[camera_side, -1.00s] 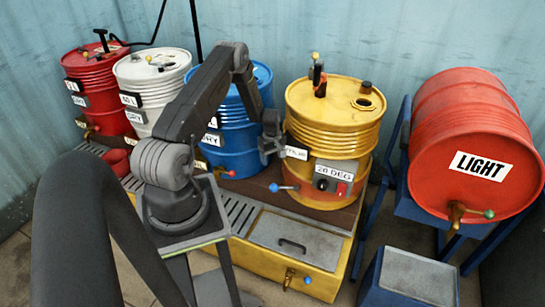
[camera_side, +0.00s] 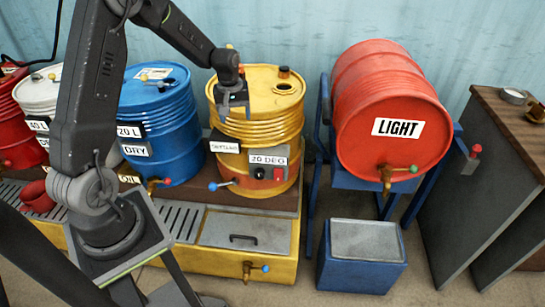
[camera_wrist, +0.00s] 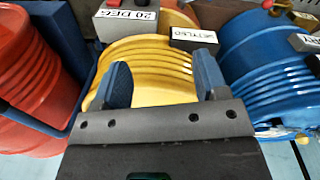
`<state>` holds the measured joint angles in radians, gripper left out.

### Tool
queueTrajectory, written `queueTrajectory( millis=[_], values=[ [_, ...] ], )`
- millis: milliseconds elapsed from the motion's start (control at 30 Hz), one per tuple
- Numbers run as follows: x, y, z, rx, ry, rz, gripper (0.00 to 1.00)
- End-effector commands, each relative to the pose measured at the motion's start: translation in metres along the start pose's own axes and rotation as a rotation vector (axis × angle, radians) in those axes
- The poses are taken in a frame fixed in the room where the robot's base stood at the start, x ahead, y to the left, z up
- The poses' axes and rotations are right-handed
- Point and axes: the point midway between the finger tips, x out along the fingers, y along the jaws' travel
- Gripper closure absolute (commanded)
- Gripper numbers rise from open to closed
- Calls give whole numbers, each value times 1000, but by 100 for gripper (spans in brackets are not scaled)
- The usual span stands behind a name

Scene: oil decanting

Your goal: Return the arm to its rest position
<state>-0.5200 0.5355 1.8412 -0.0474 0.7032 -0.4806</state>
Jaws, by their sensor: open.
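My gripper (camera_side: 235,102) is at the upper left of the yellow drum (camera_side: 262,130) in the side view. In the wrist view my gripper (camera_wrist: 160,72) shows two blue-grey fingers spread apart with nothing between them. The ribbed yellow drum (camera_wrist: 150,62) lies beyond the fingers there. It carries a small label plate and a "20 DEG" box (camera_side: 268,166). I cannot tell whether the gripper touches the drum. My arm reaches from its stand at lower left, up past the top edge of the side view and down to the gripper.
A blue drum (camera_side: 165,125) stands left of the yellow one, with white (camera_side: 40,95) and red (camera_side: 15,125) drums farther left. A red "LIGHT" drum (camera_side: 385,100) lies on a blue stand at right. A blue box (camera_side: 360,262) and dark cabinet (camera_side: 490,170) stand nearby.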

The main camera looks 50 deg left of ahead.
Motion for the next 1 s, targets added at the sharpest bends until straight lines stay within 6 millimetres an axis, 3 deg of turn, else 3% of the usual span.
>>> queueTrajectory(
  millis=[33,200,367,500,700,800,1000],
  values=[
    [-26,9,15,63,27,16,33],
    [-93,23,71,266,96,58,33],
    [-143,21,128,455,163,97,33],
    [-175,8,179,618,222,131,33],
    [-202,-22,243,837,307,181,33],
    [-206,-36,265,923,342,201,33],
    [-208,-52,286,1011,378,221,33]
  ],
)
